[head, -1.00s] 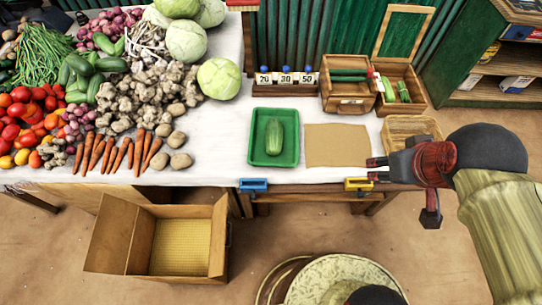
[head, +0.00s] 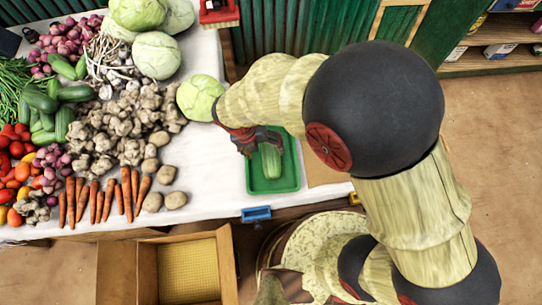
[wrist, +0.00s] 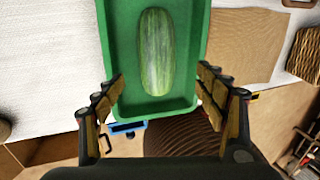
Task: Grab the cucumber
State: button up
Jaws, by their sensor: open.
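The cucumber (wrist: 157,52) is a striped green one lying in a green tray (wrist: 192,75). In the head view the cucumber (head: 270,161) shows partly, its far end hidden by my gripper, and the tray (head: 272,187) sits near the table's front edge. My gripper (wrist: 160,90) is open and empty. In the wrist view its fingers stand apart on either side of the tray's near part, with the cucumber ahead between their lines. In the head view my gripper (head: 258,143) is above the tray; its height over the cucumber is hard to tell.
Cabbage (head: 201,97), ginger (head: 118,125), potatoes (head: 174,201) and carrots (head: 108,197) lie left of the tray. A brown board (head: 318,172) lies right of it, mostly behind my arm. A blue clip (head: 256,213) is on the table's front edge.

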aim_at(269, 157)
notch_tip(269, 157, down, 3)
jog(key=shift+d+r+n+b, duration=0.1)
jog(key=shift+d+n+b, duration=0.05)
jog(key=shift+n+b, duration=0.3)
jog(key=b+x, duration=0.3)
jog(key=x, duration=0.2)
jog(key=shift+w+d+f, duration=0.1)
jog(key=shift+w+f, duration=0.1)
jog(key=shift+f, duration=0.15)
jog(key=shift+r, duration=0.1)
jog(key=shift+c, duration=1.2)
jog(key=c, duration=1.3)
